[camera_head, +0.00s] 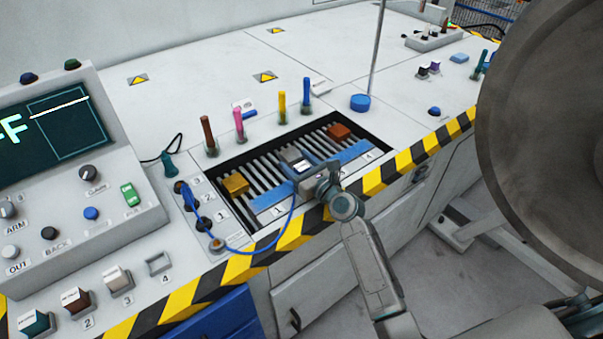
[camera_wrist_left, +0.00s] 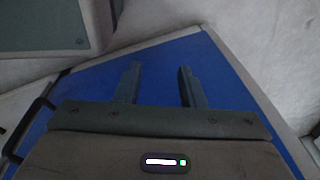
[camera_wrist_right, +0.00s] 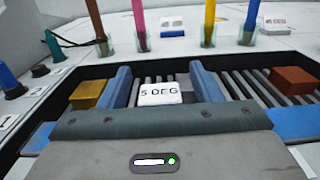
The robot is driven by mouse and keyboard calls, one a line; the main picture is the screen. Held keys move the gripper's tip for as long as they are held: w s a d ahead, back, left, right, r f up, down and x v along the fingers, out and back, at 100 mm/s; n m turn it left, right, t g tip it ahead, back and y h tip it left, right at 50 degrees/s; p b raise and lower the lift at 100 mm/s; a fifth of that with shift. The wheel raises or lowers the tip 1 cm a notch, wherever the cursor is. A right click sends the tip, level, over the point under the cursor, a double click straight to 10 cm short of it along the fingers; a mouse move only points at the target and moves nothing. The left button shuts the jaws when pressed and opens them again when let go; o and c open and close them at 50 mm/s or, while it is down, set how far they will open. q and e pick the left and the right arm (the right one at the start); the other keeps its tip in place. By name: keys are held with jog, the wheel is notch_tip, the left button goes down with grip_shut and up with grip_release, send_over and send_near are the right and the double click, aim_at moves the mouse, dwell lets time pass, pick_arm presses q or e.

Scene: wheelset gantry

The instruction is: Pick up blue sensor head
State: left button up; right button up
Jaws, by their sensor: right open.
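My right gripper (camera_head: 301,168) is over the slatted tray, its fingers apart. In the right wrist view, the right gripper (camera_wrist_right: 163,85) has a white-topped block marked 5 DEG (camera_wrist_right: 160,94) between its fingers; I cannot tell if they touch it. In the head view this block (camera_head: 294,156) is partly hidden by the gripper. No blue sensor head is plainly identifiable; any blue part between the fingers is hidden. A yellow block (camera_head: 235,184) and an orange-red block (camera_head: 339,131) lie at either side in the tray. My left gripper (camera_wrist_left: 158,82) is open and empty, facing a blue panel.
A round blue base (camera_head: 360,103) with a thin rod is behind right. A blue cable (camera_head: 283,233) loops at the front left. A large dark wheel (camera_head: 545,110) blocks the right side.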

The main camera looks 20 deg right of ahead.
jog(key=c, duration=1.1)
jog(key=shift+r, duration=0.15)
